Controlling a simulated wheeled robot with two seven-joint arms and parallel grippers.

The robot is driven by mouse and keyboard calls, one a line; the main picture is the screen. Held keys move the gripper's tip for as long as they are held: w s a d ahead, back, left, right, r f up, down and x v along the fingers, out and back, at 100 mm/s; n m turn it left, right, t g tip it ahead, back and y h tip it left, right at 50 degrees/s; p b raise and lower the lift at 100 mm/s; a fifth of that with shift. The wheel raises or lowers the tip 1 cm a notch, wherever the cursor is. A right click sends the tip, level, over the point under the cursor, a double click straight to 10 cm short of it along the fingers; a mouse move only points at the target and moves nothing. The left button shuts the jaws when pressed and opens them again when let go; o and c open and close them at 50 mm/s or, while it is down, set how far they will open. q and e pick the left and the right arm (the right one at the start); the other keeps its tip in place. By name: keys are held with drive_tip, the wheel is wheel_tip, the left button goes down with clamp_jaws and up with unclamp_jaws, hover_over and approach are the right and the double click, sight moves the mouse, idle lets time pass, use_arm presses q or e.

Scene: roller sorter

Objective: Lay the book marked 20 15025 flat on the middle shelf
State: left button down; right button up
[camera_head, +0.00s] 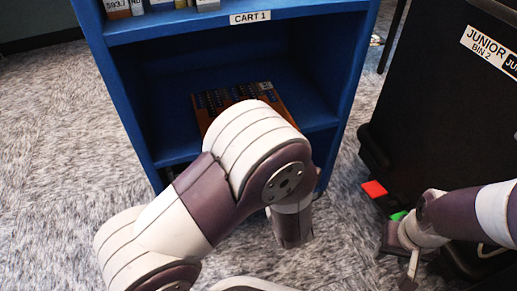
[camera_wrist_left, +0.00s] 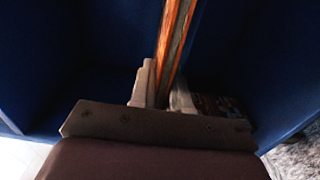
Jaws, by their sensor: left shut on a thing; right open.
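The brown-orange book (camera_head: 238,98) with dark cover markings and a small pale label is inside the opening of the blue cart, at the middle shelf (camera_head: 318,118). Its number is too small to read. My left arm hides its near part and the left gripper in the head view. In the left wrist view my left gripper (camera_wrist_left: 163,92) is shut on the book (camera_wrist_left: 174,42), which shows edge-on between the fingers. Whether the book touches the shelf I cannot tell. My right gripper (camera_head: 402,258) is open and empty at the lower right, beside the black bin.
The cart's upper shelf (camera_head: 170,27) bears the label CART 1 (camera_head: 250,18) and several upright books. The black bin (camera_head: 435,100), marked JUNIOR BIN 2, stands to the right. Carpet is clear at left.

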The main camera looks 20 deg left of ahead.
use_arm(q)
drive_tip(key=c, duration=1)
unclamp_jaws()
drive_tip(key=shift+s+d, duration=0.1)
drive_tip(key=v, duration=1.2)
drive_tip(key=shift+s+d, duration=0.15)
drive_tip(key=shift+s, duration=0.05)
